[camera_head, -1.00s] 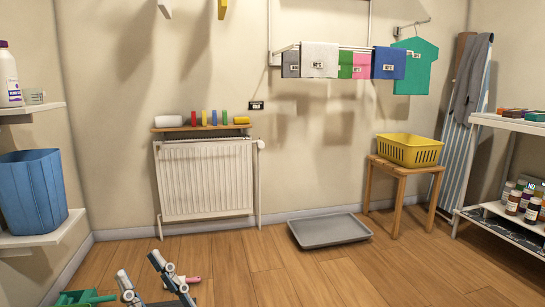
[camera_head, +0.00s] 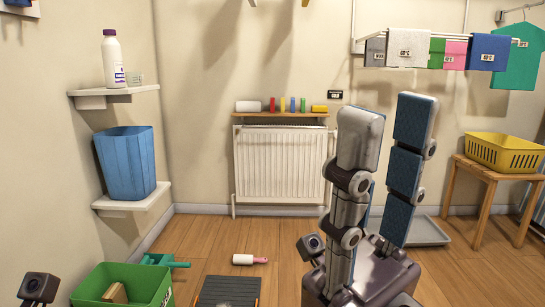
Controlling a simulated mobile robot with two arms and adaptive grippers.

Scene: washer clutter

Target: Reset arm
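My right gripper (camera_head: 387,115) stands large in the right half of the head view, its fingers pointing up. The two long fingers have a clear gap between them, with wall showing through, and nothing is held there. Its dark body is at the bottom of the picture, with a small camera-like part beside it. The fingers cover part of the radiator's right side and of the grey tray behind. My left gripper's fingers are not in view. A small dark part at the bottom left corner may belong to my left arm.
Wall shelves at left hold a white bottle (camera_head: 113,58) and a blue bin (camera_head: 125,162). A green box (camera_head: 145,286) is on the floor below. A radiator (camera_head: 275,165) stands behind. A yellow basket (camera_head: 503,152) sits on a wooden stool at right. Some wooden floor is clear.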

